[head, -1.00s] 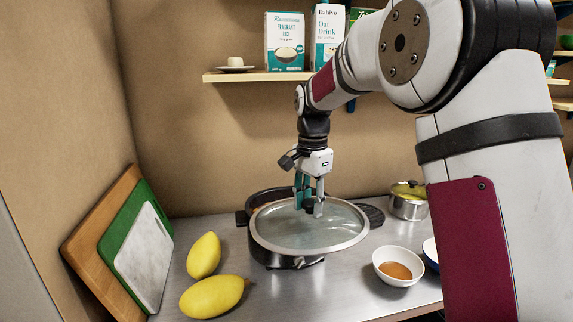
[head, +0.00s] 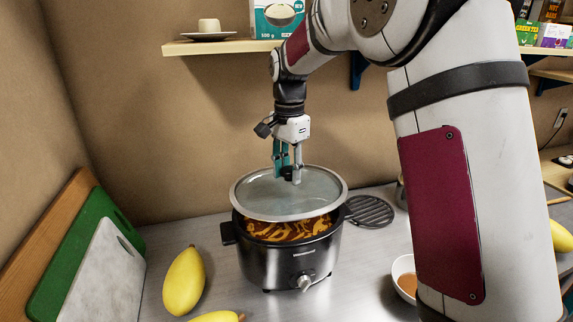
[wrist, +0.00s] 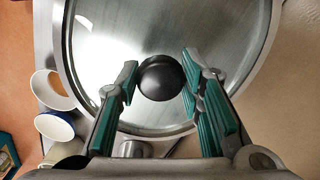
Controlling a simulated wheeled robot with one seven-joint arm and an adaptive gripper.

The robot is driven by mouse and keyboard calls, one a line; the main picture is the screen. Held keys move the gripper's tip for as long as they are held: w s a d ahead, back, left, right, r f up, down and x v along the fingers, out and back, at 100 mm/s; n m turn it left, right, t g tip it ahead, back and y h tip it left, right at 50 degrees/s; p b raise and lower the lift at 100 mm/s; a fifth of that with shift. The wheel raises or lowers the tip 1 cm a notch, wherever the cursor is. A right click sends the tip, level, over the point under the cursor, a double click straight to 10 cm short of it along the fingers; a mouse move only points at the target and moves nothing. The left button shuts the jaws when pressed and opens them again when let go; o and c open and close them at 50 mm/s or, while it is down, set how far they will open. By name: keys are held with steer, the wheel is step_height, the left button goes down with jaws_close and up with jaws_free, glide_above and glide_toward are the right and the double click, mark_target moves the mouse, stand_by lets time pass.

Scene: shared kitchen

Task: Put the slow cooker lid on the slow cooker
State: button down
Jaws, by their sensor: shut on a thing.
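The slow cooker (head: 292,262) stands upright on the metal counter, black with a front dial, with orange-brown food showing in its open top. My gripper (head: 287,178) is shut on the black knob of the slow cooker lid (head: 255,193), a round glass lid with a metal rim. The lid is held over the cooker's top, apart from its front rim, and hides the back of the opening. In the wrist view the lid (wrist: 215,95) fills the middle, with its knob (wrist: 160,78) between the fingers.
Yellow fruits (head: 184,281) lie left of the cooker, near leaning cutting boards (head: 95,275). A black trivet (head: 370,211) lies right behind it. A white bowl (head: 402,270) stands to the right, partly behind my arm. A shelf (head: 215,46) hangs above.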

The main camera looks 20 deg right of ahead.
steer(key=shift+f, duration=2.45)
steer(key=shift+f+b, duration=0.3)
steer(key=shift+f, duration=0.5)
steer(key=c, duration=1)
jaws_free()
